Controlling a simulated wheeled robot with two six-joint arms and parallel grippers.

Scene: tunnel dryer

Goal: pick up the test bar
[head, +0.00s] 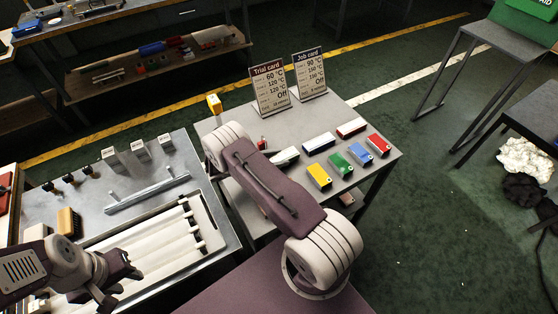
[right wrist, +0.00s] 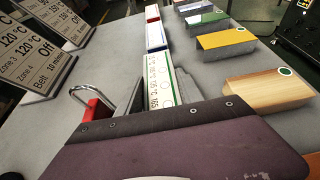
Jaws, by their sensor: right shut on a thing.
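The test bar, a white bar with a green edge, printed temperatures and circles, is between the fingers of my right gripper (right wrist: 160,98) in the right wrist view, where the bar's face (right wrist: 160,78) shows. In the head view the bar (head: 287,156) shows just beyond my right arm, at the left end of the back row of bars. My right gripper is shut on it; the arm hides the fingers in the head view. I cannot tell whether the bar touches the table. My left gripper (head: 107,298) is at the lower left, and its fingers are unclear.
Other white bars with blue (head: 319,143) and red (head: 351,128) lie beside it. A front row holds yellow (head: 319,177), green (head: 340,164) and other blocks, including a wooden one (right wrist: 265,90). A red padlock (right wrist: 97,109) is close to my right gripper. Cards (head: 270,87) stand behind.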

